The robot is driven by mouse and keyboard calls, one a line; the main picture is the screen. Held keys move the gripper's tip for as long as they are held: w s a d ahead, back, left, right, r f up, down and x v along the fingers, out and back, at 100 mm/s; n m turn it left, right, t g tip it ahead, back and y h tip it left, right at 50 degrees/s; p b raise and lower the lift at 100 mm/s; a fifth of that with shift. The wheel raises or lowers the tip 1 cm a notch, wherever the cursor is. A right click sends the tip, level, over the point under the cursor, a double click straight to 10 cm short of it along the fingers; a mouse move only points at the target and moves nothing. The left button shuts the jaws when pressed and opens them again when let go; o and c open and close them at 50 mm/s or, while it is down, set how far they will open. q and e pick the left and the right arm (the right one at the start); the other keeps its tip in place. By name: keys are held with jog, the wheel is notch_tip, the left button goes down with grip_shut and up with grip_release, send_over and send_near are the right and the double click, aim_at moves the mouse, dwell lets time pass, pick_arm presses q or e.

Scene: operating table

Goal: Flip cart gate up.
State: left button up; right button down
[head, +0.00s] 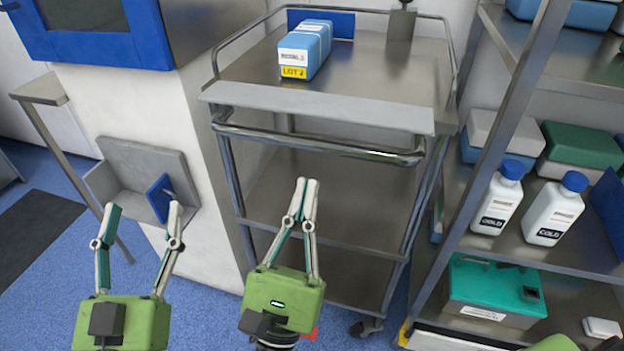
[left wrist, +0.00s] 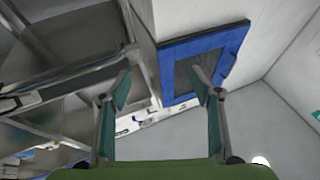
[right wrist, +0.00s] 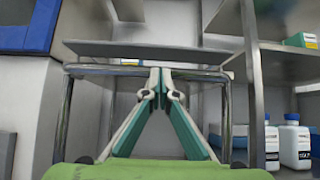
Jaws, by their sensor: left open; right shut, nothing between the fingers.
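The cart (head: 345,60) is a steel trolley with a top tray and lower shelves. Its gate looks like the pale grey flap (head: 320,107) along the tray's front edge, sticking out roughly flat above the push bar (head: 320,148). In the right wrist view the flap (right wrist: 145,54) spans above the fingers. My right gripper (head: 308,181) is shut and empty, pointing up in front of the cart, below the flap and apart from it in the head view. My left gripper (head: 146,206) is open and empty, left of the cart.
A blue-and-white box (head: 306,48) with a yellow label lies on the cart's tray. A shelf rack with white bottles (head: 553,208) stands close on the right. A grey wall-mounted box (head: 135,175) is behind my left gripper. Blue floor is open at lower left.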

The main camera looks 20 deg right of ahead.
aim_at(314, 140)
jog(key=x, duration=0.7)
jog(key=shift+w+a+r, duration=0.1)
jog(key=shift+a+r, duration=0.05)
jog(key=shift+a, duration=0.05)
jog(key=shift+w+d+r, duration=0.15)
jog(key=shift+w+r, duration=0.15)
pick_arm(q)
jog(key=f, duration=0.1)
jog(key=f+g, duration=0.1)
jog(key=w, duration=0.1)
jog(key=shift+a+f+y, duration=0.25)
jog(key=shift+f+y, duration=0.15)
jog(key=shift+p, duration=0.3)
